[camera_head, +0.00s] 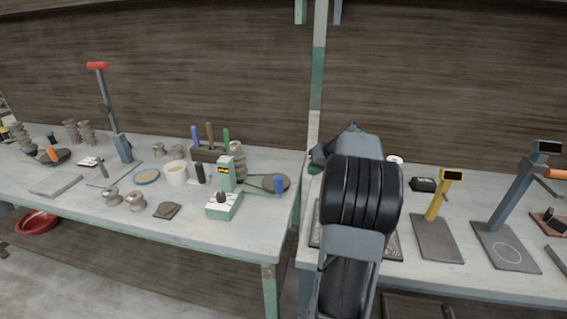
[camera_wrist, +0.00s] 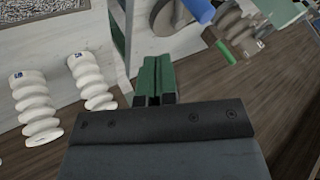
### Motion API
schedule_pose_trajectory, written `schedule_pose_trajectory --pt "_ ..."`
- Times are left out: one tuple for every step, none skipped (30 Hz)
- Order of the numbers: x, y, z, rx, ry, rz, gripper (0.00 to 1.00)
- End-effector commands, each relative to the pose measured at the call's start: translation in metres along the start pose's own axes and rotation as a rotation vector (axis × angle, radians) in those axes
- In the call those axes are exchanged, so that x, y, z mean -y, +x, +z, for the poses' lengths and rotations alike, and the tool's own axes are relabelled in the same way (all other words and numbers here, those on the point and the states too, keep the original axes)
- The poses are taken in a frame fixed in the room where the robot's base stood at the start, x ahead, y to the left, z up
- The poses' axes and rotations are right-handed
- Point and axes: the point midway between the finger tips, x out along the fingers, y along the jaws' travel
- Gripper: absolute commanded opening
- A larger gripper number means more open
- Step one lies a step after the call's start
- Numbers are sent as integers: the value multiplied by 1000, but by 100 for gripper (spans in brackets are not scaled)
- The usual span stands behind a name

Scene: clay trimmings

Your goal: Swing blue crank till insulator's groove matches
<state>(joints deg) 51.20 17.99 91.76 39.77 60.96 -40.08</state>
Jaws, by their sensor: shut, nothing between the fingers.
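The blue crank knob (camera_head: 279,184) stands on the right end of a dark flat arm with a round disc, on the left table in the head view. A grey ribbed insulator (camera_head: 238,160) stands upright behind the green device (camera_head: 226,175) there. Its groove is too small to make out. My gripper (camera_wrist: 157,72), with green fingers, is shut and empty in the wrist view, apart from the things around it.
Two white ribbed insulators (camera_wrist: 35,105) (camera_wrist: 95,82) are left of my gripper in the wrist view. A tool rack (camera_head: 205,154), a white cup (camera_head: 177,174) and several small parts crowd the left table. The right table holds a yellow stand (camera_head: 436,203) and a grey stand (camera_head: 509,202).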

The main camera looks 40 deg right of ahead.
Motion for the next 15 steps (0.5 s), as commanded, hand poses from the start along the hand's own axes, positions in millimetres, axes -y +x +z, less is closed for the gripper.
schedule_pose_trajectory --pt "-5 -10 0 14 -16 -10 0" --pt "-7 -13 1 20 -27 -15 0" --pt "-9 -14 2 28 -40 -22 0" --pt "-10 -14 3 32 -46 -25 0" --pt "-11 -13 4 35 -50 -28 0" --pt "-11 -9 5 37 -55 -31 0" --pt "-11 -6 5 39 -57 -33 0" --pt "-11 -2 6 40 -57 -34 0" --pt "-11 4 6 40 -57 -34 0" --pt "-10 9 6 40 -57 -33 0" --pt "-10 15 6 41 -57 -34 0" --pt "-9 23 6 41 -57 -34 0" --pt "-9 28 7 41 -57 -34 0" --pt "-9 34 7 41 -57 -33 0" --pt "-8 43 7 41 -57 -34 0"
